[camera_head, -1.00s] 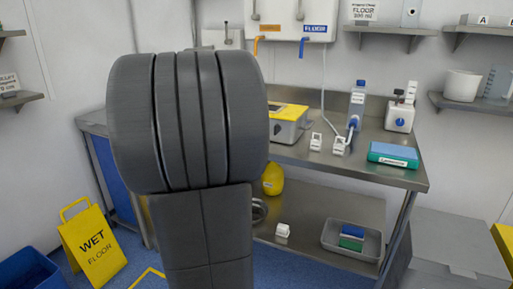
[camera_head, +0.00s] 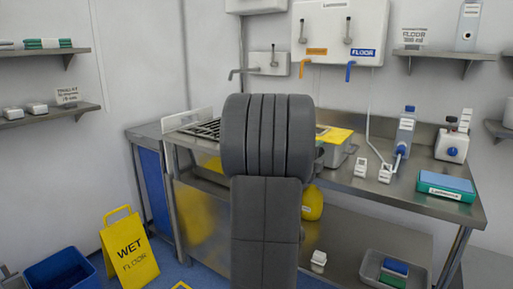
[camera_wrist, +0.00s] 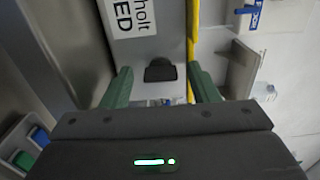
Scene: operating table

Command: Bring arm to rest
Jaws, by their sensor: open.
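My arm (camera_head: 266,135) stands upright and folded in the middle of the head view, as a dark grey rounded link above a grey column. It hides part of the steel table behind it. My gripper (camera_wrist: 162,82) shows only in the wrist view, with two green fingers spread apart. Nothing is held between the fingers. Beyond them is a grey surface with a black knob-like part (camera_wrist: 160,71) and a white printed label (camera_wrist: 130,16). My gripper is not visible in the head view.
The steel table (camera_head: 340,182) carries a yellow-topped box (camera_head: 335,147), a blue-capped bottle (camera_head: 404,130) and a teal box (camera_head: 445,187). Taps (camera_head: 350,70) hang on the wall behind. A yellow wet-floor sign (camera_head: 130,250) and blue bin (camera_head: 62,272) stand at left.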

